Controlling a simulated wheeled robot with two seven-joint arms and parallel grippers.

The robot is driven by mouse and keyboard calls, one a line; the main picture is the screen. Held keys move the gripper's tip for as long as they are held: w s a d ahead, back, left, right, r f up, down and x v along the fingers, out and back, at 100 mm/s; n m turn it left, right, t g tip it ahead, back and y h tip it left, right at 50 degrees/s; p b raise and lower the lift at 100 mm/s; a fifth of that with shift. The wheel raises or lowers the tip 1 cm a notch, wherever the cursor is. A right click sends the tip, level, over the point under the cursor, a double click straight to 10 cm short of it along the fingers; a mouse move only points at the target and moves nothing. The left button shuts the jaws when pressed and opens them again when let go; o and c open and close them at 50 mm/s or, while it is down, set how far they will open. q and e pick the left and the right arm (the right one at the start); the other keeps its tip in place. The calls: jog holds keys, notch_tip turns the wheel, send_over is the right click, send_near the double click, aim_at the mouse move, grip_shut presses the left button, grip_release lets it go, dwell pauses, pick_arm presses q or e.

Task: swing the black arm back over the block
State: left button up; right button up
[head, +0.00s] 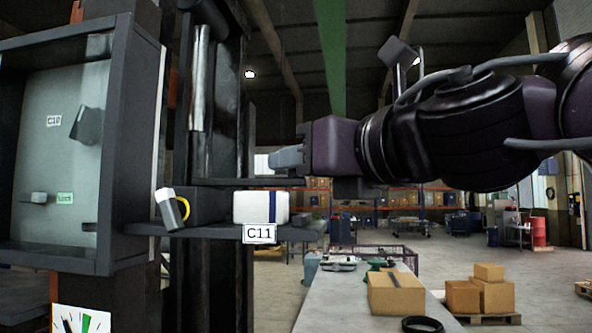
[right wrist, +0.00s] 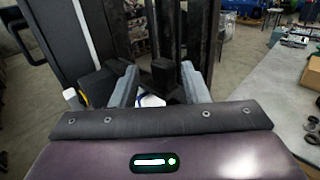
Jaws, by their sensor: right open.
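A thin black horizontal bar (head: 248,182), which may be the black arm, runs out to the right from the dark upright column, above a shelf. My right gripper (head: 284,160) comes in from the right, just above the bar's outer end, fingers pointing left. In the right wrist view the two grey fingers (right wrist: 160,86) are apart, with a black upright piece (right wrist: 165,72) showing between them. I cannot tell whether they touch it. I cannot clearly make out the block. My left gripper is not in view.
The shelf (head: 225,231) holds a white box with a blue stripe (head: 260,207), above a C11 label. A framed cabinet (head: 118,150) stands at left. A bench (head: 330,300) with a cardboard box (head: 396,293) is below right. Open floor lies beyond.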

jog(key=b+v, duration=0.2)
jog(key=v, duration=0.4)
jog(key=shift+a, duration=0.1)
